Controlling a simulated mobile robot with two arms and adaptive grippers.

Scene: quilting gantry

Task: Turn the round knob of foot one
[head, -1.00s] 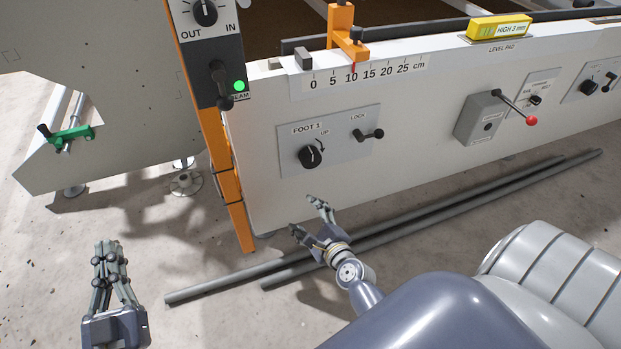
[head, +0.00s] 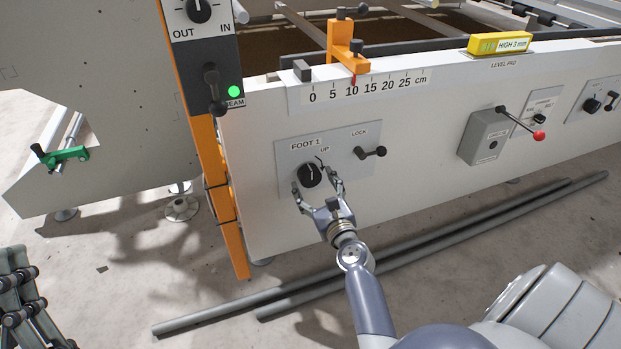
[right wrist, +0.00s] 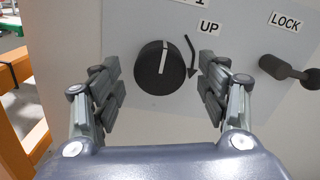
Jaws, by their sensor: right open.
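The round black knob of foot one (head: 310,174) sits on a grey plate labelled FOOT 1 (head: 284,160), with a curved arrow marked UP beside it. Its white line points nearly straight up. My right gripper (head: 318,186) is open in front of the knob. In the right wrist view the knob (right wrist: 159,68) lies between the two open fingers (right wrist: 162,88), with a gap on each side; no touch shows. My left gripper (head: 25,300) is at the lower left edge, partly cut off, away from the panel; its opening cannot be made out.
A black LOCK lever (head: 371,152) is right of the knob. An orange post (head: 228,215) stands to its left. Further right are a grey box (head: 484,138) with a red-tipped lever and a yellow level pad (head: 498,43). Long grey rods (head: 420,236) lie on the floor below.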

